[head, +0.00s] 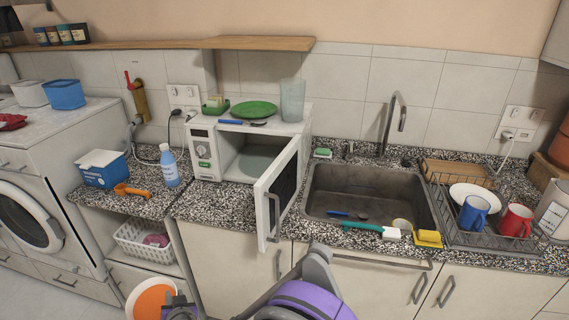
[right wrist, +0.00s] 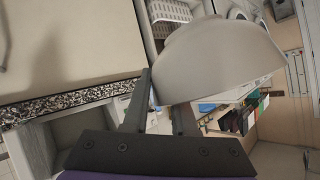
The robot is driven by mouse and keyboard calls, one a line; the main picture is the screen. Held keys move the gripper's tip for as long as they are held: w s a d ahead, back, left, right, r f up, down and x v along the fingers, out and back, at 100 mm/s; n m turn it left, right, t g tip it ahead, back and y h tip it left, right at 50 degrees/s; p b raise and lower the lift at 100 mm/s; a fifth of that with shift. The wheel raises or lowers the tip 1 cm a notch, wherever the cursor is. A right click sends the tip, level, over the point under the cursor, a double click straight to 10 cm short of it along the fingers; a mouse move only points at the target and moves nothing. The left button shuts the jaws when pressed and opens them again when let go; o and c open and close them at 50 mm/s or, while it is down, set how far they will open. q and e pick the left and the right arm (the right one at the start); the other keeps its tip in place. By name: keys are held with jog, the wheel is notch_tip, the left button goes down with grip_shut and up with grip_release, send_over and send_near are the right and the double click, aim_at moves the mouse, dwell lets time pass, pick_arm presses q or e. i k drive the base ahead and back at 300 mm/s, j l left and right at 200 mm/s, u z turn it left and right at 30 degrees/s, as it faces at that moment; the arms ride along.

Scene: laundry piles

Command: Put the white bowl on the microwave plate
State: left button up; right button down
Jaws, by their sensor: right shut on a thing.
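A bowl (head: 152,302), orange inside with a white rim, is at the bottom edge of the head view, left of centre. Its pale outer side fills much of the right wrist view (right wrist: 215,65). My right gripper (head: 178,304) is shut on the bowl's edge; its dark fingers also show in the right wrist view (right wrist: 160,108). The bowl is held tilted in front of the counter, below the worktop. The white microwave (head: 203,150) stands on the counter with its door (head: 277,195) swung open. Its plate (head: 250,166) shows partly inside, with nothing seen on it. My left gripper is out of view.
The open door juts out over the counter front. A green plate (head: 254,109) and a clear cup (head: 292,100) stand on the microwave. A blue bottle (head: 169,168) stands left of it. The sink (head: 365,195) and dish rack (head: 470,225) are to the right.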

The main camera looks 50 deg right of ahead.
aim_at(266, 164)
jog(key=i+j+z, duration=0.5)
jog(key=z, duration=0.2)
jog(key=i+j+z, duration=0.15)
jog(key=j+z, duration=0.2)
jog(key=i+j+z, duration=0.1)
jog(key=j+z, duration=0.25)
jog(key=j, duration=0.2)
